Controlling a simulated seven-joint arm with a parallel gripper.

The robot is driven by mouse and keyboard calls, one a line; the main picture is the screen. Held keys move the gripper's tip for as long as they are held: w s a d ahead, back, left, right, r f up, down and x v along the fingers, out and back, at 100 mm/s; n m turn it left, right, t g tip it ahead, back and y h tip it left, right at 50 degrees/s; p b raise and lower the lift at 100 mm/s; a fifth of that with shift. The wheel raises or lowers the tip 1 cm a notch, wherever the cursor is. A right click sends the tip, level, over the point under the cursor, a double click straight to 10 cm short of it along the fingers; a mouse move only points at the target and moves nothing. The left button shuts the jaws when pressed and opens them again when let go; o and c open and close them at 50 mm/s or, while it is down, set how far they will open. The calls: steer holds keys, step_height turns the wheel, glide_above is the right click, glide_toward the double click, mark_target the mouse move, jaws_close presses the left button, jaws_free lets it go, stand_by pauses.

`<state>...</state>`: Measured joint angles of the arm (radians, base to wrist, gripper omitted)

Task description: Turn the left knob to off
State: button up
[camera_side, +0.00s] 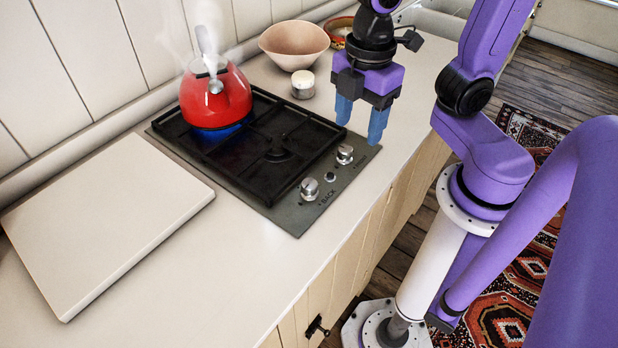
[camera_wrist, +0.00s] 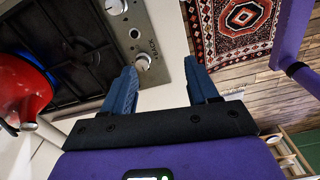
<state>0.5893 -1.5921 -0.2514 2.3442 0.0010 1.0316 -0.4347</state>
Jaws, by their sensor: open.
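In the side view the left knob (camera_side: 309,188), a silver dial, sits near the front corner of the hob (camera_side: 297,226), beside a label reading "BACK". A second silver knob (camera_side: 345,154) sits farther right, with a small button (camera_side: 330,177) between them. My gripper (camera_side: 361,118) is open and empty, fingers down, raised over the hob's front right edge and apart from both knobs. In the wrist view the left knob (camera_wrist: 142,62) shows just beyond one fingertip of my gripper (camera_wrist: 163,75). The other knob (camera_wrist: 115,5) is at the top edge. The knobs' exact settings are too small to read.
A steaming red kettle (camera_side: 215,98) stands on the rear of the hob over a blue flame (camera_side: 222,132). A white jar (camera_side: 303,84) and a pinkish bowl (camera_side: 294,45) stand behind the hob. A pale board (camera_side: 105,215) lies left. The front counter strip is clear.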

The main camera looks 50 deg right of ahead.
mark_target(309, 185)
steer(key=w+a+r+n, duration=0.4)
steer(key=w+a+n, duration=0.1)
steer(key=w+a, duration=0.1)
steer(key=f, duration=1.7)
steer(key=shift+d+f, duration=0.2)
steer(key=shift+f, duration=0.2)
steer(key=c, duration=1)
